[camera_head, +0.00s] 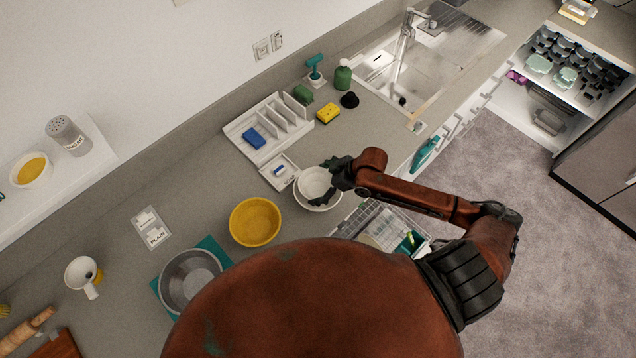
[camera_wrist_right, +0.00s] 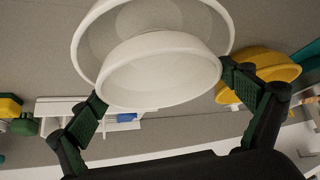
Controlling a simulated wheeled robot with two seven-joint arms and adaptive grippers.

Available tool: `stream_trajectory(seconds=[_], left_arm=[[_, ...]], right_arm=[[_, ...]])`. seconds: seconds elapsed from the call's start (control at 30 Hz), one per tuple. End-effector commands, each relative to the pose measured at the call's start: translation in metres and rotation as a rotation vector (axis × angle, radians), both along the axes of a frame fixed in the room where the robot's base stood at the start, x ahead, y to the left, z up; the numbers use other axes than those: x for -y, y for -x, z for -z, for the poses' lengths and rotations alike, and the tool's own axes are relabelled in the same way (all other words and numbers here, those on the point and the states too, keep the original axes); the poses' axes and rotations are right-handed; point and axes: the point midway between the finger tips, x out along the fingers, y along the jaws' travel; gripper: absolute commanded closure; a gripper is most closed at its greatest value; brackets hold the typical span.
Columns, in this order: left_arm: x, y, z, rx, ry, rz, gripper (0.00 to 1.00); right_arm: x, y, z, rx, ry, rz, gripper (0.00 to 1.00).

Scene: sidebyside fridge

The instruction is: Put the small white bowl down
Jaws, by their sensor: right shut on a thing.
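The small white bowl (camera_head: 314,181) is held by my right gripper (camera_head: 338,178) at the counter's front side. In the right wrist view the small bowl (camera_wrist_right: 160,72) sits between the two fingers of the right gripper (camera_wrist_right: 163,92), a finger at either side of it. A larger white bowl (camera_head: 322,206) is behind and below it, and its rim also shows in the right wrist view (camera_wrist_right: 90,40). The small bowl overlaps the larger one in both views; I cannot tell whether they touch. My left gripper is not in view.
A yellow bowl (camera_head: 255,222) stands just left of the white bowls, with a grey metal bowl (camera_head: 190,280) beyond it. A white divided rack (camera_head: 262,128) is behind. A dish basket (camera_head: 385,228) is below my right forearm. Bare counter (camera_head: 195,185) lies left of the rack.

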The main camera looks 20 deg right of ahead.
Motion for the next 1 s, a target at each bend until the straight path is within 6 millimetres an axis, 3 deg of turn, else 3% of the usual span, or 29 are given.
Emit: stream_trajectory(seconds=[0.8, 0.83, 1.0], left_arm=[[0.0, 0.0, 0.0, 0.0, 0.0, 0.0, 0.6], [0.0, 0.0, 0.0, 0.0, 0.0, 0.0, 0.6], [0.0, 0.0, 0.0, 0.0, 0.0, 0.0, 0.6]], right_arm=[[0.0, 0.0, 0.015, 0.002, -0.001, -0.001, 0.33], [0.0, 0.0, 0.015, 0.0, 0.0, -0.001, 0.03], [0.0, 0.0, 0.015, 0.0, 0.0, -0.001, 0.0]])
